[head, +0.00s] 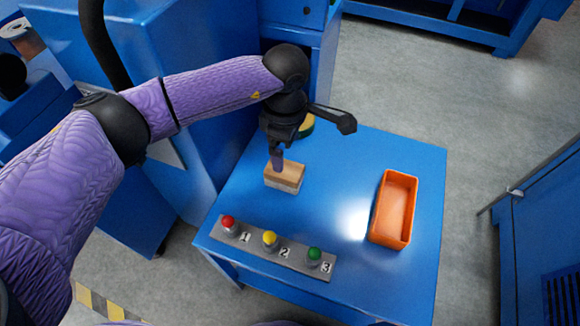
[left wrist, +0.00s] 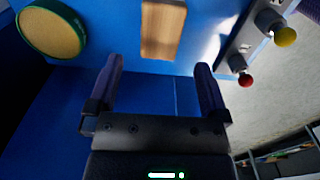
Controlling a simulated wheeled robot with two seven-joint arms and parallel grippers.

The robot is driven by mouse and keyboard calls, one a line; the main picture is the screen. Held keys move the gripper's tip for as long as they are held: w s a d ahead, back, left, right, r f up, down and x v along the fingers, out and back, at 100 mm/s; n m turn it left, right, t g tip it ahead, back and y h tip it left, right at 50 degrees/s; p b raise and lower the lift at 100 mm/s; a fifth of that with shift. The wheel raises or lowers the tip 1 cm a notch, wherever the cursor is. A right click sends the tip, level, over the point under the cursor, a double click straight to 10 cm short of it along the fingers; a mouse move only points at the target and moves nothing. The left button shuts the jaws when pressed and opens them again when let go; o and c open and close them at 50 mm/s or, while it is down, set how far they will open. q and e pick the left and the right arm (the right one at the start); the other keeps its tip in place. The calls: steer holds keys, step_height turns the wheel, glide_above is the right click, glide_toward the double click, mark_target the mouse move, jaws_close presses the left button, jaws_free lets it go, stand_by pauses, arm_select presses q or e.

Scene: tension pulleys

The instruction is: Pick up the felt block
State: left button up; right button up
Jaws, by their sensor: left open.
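The felt block (head: 285,174), with a tan wooden top and a paler lower layer, lies on the blue table, left of its middle. It also shows at the top of the left wrist view (left wrist: 162,27), partly cut off by the edge. My left gripper (head: 277,164) points down at the block's far side and hides a little of it in the head view. In the left wrist view the two fingers (left wrist: 160,66) are apart with nothing between them, and the block lies beyond their tips. My right gripper is not in view.
An orange tray (head: 375,226) stands at the right of the table (head: 345,165). A grey strip (head: 293,262) with red, yellow and green buttons lies along the near edge. A round yellow pad with a green rim (head: 307,128) is partly hidden behind my gripper. The table's middle is clear.

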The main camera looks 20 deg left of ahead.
mark_target(285, 168)
arm_select(q)
steer(key=f+b, duration=0.1)
steer(key=f, duration=0.1)
steer(key=f+b, duration=0.2)
steer(key=f, duration=0.1)
steer(key=f+b, duration=0.1)
steer(key=f, duration=0.1)
steer(key=shift+s+a+f+b, duration=0.15)
steer(key=shift+a+f+b, duration=0.15)
steer(key=shift+f+b, duration=0.1)
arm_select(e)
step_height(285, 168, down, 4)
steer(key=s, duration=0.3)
arm_select(q)
steer(key=shift+d+f, duration=0.1)
steer(key=shift+f, duration=0.1)
steer(key=shift+r, duration=0.1)
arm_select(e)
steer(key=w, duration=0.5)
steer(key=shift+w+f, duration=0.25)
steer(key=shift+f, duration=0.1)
